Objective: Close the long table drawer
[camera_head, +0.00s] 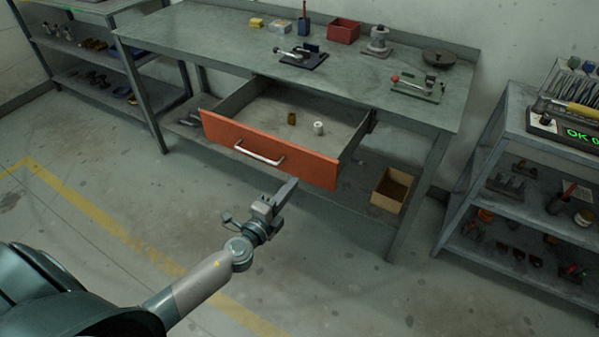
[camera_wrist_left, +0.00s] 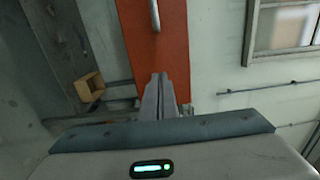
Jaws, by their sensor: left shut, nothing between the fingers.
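The long table drawer (camera_head: 268,149) has an orange front with a silver bar handle (camera_head: 259,153). It is pulled out from under the grey workbench (camera_head: 205,49), and a brown and a white small cylinder lie inside. My left gripper (camera_head: 290,186) is shut and empty, just in front of and below the drawer front, right of the handle. In the left wrist view, the shut fingers (camera_wrist_left: 160,80) overlap the lower part of the orange front (camera_wrist_left: 172,50), with the handle (camera_wrist_left: 155,14) beyond them. I cannot tell whether they touch. My right gripper is not in view.
A cardboard box (camera_head: 391,190) sits on the workbench's lower shelf. A red bin (camera_head: 343,31) and several tools stand on the bench top. A shelf unit (camera_head: 520,165) stands at the right. The floor in front is clear.

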